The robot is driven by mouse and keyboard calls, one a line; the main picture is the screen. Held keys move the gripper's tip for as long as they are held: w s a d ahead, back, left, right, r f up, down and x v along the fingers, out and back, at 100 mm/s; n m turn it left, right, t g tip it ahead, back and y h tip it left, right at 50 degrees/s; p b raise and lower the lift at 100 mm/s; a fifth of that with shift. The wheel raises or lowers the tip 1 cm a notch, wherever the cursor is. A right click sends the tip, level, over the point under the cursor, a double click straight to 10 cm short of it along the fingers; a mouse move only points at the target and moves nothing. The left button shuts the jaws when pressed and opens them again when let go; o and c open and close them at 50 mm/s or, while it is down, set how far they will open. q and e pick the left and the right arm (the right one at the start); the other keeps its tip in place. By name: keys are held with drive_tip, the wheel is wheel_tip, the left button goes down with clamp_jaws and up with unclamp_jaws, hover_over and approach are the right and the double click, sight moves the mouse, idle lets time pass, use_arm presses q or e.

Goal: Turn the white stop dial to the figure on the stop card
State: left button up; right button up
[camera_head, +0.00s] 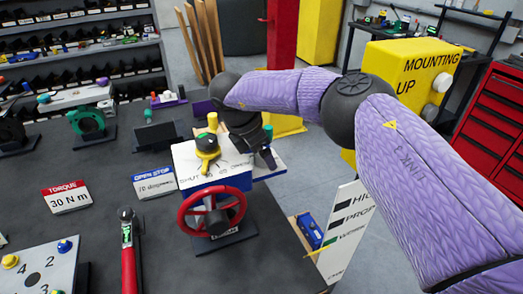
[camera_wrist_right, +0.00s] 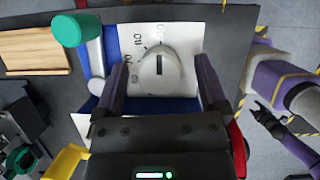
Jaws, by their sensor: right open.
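The white stop dial (camera_wrist_right: 157,72) is in the right wrist view, on a white plate with figures along its edge. Its dark pointer bar stands upright in that view, towards the upper figures, too small to read surely. My right gripper (camera_wrist_right: 159,66) is open, one finger on each side of the dial with a gap on both sides. In the head view, my right gripper (camera_head: 266,146) is over the valve unit's back right side and hides the dial. The stop card (camera_head: 154,184), headed "OPEN STOP", stands left of the unit; its figure is blurred. A dark gripper, seemingly my left (camera_wrist_right: 271,121), shows at right, jaws unclear.
A yellow pointer knob (camera_head: 207,150) is on the unit's top and a red handwheel (camera_head: 211,211) on its front. A torque card (camera_head: 67,198) and a red-handled wrench (camera_head: 128,250) are at left. A white signboard (camera_head: 345,228) stands at right.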

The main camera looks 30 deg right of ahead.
drive_tip(key=shift+c, duration=1.6)
clamp_jaws()
use_arm(q)
drive_tip(key=shift+w+a, duration=0.25)
drive_tip(key=shift+d+r, duration=0.1)
drive_tip(key=shift+r, duration=0.05)
